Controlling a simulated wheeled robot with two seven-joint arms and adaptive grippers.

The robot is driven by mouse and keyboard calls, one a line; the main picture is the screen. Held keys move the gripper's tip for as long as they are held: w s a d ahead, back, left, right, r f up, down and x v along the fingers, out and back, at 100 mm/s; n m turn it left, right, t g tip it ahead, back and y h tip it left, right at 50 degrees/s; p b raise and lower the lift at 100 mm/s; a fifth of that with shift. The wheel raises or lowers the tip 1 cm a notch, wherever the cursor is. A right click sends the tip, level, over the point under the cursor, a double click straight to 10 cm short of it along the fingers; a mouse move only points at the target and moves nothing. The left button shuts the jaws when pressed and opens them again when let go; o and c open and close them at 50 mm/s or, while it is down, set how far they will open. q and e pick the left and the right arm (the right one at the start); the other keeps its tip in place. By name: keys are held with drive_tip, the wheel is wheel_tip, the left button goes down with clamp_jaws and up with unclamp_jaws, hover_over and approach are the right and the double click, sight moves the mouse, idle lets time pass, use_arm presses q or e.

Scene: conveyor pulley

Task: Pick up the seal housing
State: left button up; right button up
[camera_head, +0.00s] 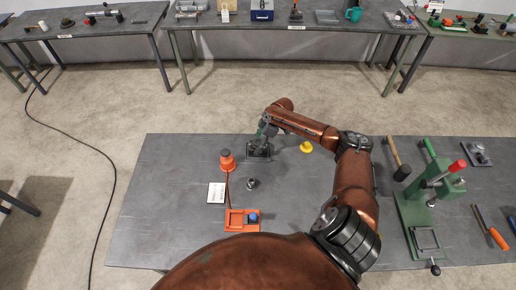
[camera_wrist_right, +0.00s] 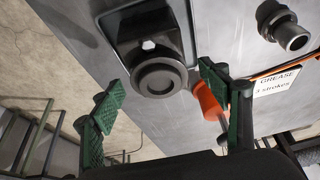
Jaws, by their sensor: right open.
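A dark round, flanged part with a central recess, which looks like the seal housing (camera_wrist_right: 158,79), sits at a dark square holder (camera_wrist_right: 150,28) on the table. In the head view the holder (camera_head: 258,156) is partly covered by my right gripper (camera_head: 261,137). In the right wrist view my right gripper (camera_wrist_right: 162,80) is open, with its green-padded fingers on either side of the round part and apart from it. Nothing is held. My left gripper is not in view.
A metal cylindrical part (camera_head: 252,183) stands nearer, with a grease card (camera_head: 216,193) and an orange-red container (camera_head: 227,161) to its left. An orange tray (camera_head: 236,228), yellow piece (camera_head: 306,147), mallet (camera_head: 396,158) and green press (camera_head: 414,210) are also on the table (camera_head: 180,180). Its left side is clear.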

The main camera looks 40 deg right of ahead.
drive_tip(key=shift+c, duration=0.6)
clamp_jaws()
drive_tip(key=shift+w+d+r, duration=0.1)
drive_tip(key=shift+w+r, duration=0.1)
idle(0.4)
